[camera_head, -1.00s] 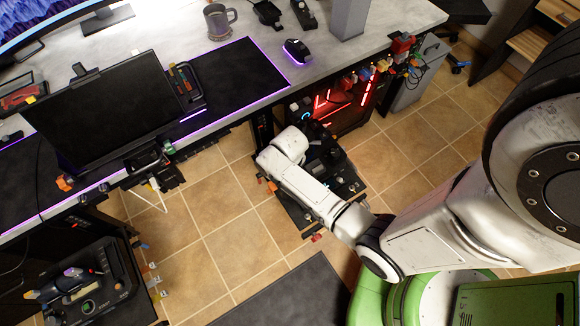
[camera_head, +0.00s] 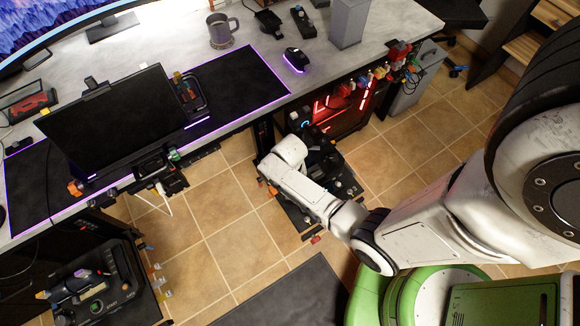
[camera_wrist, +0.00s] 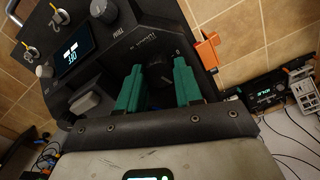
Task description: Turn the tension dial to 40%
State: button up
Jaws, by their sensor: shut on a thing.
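In the wrist view, my gripper (camera_wrist: 159,67) has two green fingers on either side of a dark round dial (camera_wrist: 157,78) on a black control panel (camera_wrist: 145,28). The gripper is shut on this dial. Small white marks and a 0 are printed around the dial, but its pointer and exact setting cannot be read. A small lit display (camera_wrist: 68,55) on the panel shows digits too small to read surely. In the head view, my white arm reaches down to the black console (camera_head: 345,183) beside the desk; my fingers and the dial are hidden there.
A grey knob (camera_wrist: 104,10) and a pale grey lever (camera_wrist: 93,96) sit left of the dial. An orange clamp (camera_wrist: 206,48) is at the panel's right edge. The desk (camera_head: 372,38) with a monitor (camera_head: 115,120) stands behind. A second console (camera_head: 100,285) is at the lower left.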

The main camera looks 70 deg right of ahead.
jog(key=shift+m, duration=0.3)
jog(key=o, duration=1)
jog(key=shift+o, duration=0.2)
jog(key=shift+r, duration=0.1)
notch_tip(320, 180, up, 11)
jog(key=p, duration=0.1)
jog(key=shift+f, duration=0.2)
